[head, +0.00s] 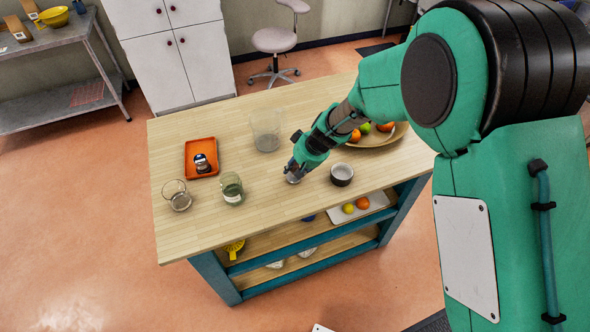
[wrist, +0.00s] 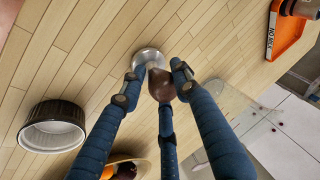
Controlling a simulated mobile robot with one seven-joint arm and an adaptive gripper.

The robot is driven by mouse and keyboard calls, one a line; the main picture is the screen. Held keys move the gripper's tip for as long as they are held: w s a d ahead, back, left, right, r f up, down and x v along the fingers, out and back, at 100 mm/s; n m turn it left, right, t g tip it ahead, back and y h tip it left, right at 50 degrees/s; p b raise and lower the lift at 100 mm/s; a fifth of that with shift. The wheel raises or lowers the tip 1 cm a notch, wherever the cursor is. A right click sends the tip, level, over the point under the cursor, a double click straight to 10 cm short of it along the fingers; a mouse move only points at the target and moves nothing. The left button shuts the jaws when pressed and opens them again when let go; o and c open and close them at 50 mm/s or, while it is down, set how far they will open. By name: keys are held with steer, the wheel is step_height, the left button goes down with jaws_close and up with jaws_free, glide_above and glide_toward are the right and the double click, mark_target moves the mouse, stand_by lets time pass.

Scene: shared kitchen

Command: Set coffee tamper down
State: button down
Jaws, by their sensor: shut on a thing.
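The coffee tamper has a silver base (wrist: 149,56) and a dark brown handle (wrist: 161,86). My gripper (wrist: 155,83) is shut on the handle, its blue fingers on either side of it. In the head view, my gripper (head: 296,166) is low over the front middle of the wooden tabletop (head: 250,227). The silver base of the tamper (head: 293,179) shows just below the fingers. The base faces the tabletop and is at or very near it; I cannot tell whether it touches.
A dark ramekin (head: 342,175) stands right of my gripper. Left are a glass jar with a label (head: 232,189), an empty glass (head: 177,196) and an orange tray (head: 201,172). Behind are a clear container (head: 267,130) and a fruit bowl (head: 377,140). The tabletop's front left is bare.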

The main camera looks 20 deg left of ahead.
steer(key=shift+f, duration=0.35)
steer(key=c, duration=1.3)
jaws_free()
steer(key=shift+r, duration=0.2)
steer(key=p+v, duration=0.1)
steer(key=v, duration=1.1)
